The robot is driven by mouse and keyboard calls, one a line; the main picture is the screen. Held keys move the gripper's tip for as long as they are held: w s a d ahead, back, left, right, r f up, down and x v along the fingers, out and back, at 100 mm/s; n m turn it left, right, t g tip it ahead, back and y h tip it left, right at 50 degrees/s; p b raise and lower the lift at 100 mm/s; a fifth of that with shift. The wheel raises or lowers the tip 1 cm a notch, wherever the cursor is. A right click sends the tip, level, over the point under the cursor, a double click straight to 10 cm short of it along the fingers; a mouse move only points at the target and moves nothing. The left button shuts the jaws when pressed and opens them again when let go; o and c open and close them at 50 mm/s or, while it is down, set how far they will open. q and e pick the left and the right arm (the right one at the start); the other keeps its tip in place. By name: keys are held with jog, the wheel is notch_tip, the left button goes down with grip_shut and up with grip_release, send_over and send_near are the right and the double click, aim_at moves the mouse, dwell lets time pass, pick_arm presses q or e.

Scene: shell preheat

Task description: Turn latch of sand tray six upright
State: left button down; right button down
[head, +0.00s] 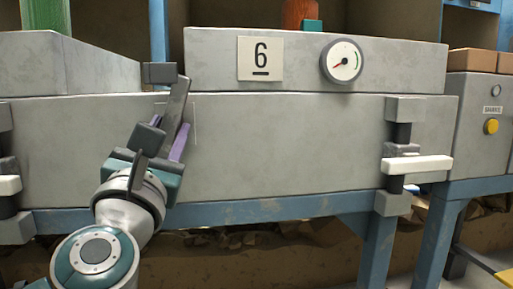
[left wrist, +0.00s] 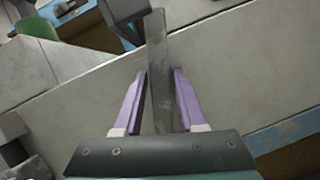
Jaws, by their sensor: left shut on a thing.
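Sand tray six is the grey box front (head: 290,150) below the panel with the number 6 plate (head: 260,58). Its latch (head: 176,105) is a dark grey flat bar, near upright but leaning a little to the right at its top. A dark block (head: 160,73) sits beside its upper end. My left gripper (head: 168,138) is shut on the latch's lower part, which it partly hides. In the left wrist view the latch (left wrist: 160,62) stands between the two purple fingers (left wrist: 160,85). My right gripper is not in view.
A gauge (head: 341,61) is right of the number plate. A white handle (head: 418,165) sticks out at the tray's right hinge; another (head: 9,185) is at the left edge. A blue frame (head: 270,208) runs below. A control box with a yellow button (head: 491,127) stands at right.

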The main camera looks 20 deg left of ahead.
pick_arm(q)
jog(key=shift+n+g+y+b, duration=0.4)
jog(key=shift+n+y+b, duration=0.85)
jog(key=shift+n, duration=1.35)
jog(key=shift+y, duration=0.25)
jog(key=c, duration=0.6)
grip_release()
jog(key=shift+d, duration=0.1)
jog(key=shift+c, duration=0.2)
jog(key=p+v, duration=0.1)
jog(key=v, duration=0.8)
jog(key=shift+s+d, duration=0.25)
jog(key=shift+s, duration=0.1)
